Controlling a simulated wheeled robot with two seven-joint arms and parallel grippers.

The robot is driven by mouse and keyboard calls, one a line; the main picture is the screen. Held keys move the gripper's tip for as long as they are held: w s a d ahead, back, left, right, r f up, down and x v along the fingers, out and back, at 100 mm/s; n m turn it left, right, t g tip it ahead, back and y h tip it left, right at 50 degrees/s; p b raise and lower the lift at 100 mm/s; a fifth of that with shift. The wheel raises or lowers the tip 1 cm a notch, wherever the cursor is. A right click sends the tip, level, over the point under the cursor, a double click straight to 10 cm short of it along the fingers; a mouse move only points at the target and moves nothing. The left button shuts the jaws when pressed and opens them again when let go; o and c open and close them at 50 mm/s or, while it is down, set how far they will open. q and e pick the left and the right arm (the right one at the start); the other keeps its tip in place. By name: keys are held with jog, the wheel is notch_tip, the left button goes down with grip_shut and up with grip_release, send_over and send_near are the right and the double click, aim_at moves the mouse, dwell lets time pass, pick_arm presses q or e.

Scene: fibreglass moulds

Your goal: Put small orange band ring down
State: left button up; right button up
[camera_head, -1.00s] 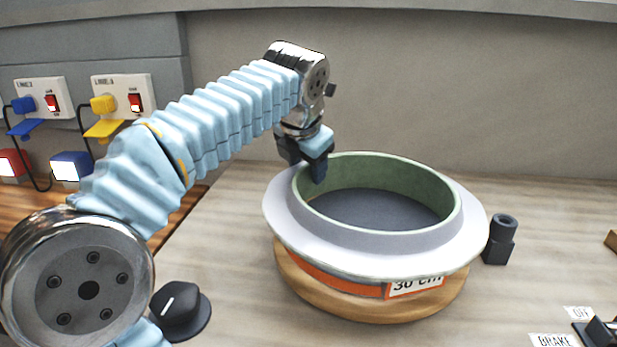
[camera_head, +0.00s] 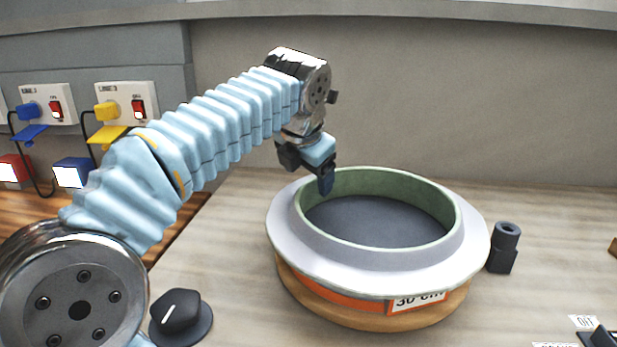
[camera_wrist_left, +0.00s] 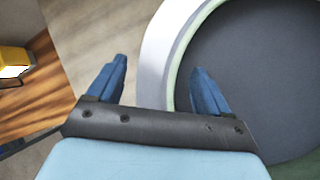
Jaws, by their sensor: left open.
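The small orange band ring is a wide pale grey flanged ring (camera_head: 282,232) with a green inner wall and an orange band (camera_head: 345,299) below, beside a "30 cm" label. It sits level on a round wooden base (camera_head: 330,313) on the bench. My left gripper (camera_head: 325,180) is at the ring's left back rim. In the left wrist view my left gripper (camera_wrist_left: 158,85) is open, with blue fingers on either side of the ring's wall (camera_wrist_left: 166,60). I cannot tell whether a finger touches it. My right gripper is not in view.
A black knob (camera_head: 180,312) stands at the front left of the bench. A black fitting (camera_head: 503,248) stands close to the ring's right side. Wall sockets with plugs (camera_head: 125,105) are at the left. Bare bench (camera_head: 235,225) lies left of the ring.

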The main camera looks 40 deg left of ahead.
pick_arm(q)
jog(key=p+v, duration=0.1)
jog(key=v, duration=0.9)
jog(key=shift+w+p, duration=0.1)
jog(key=shift+p, duration=0.2)
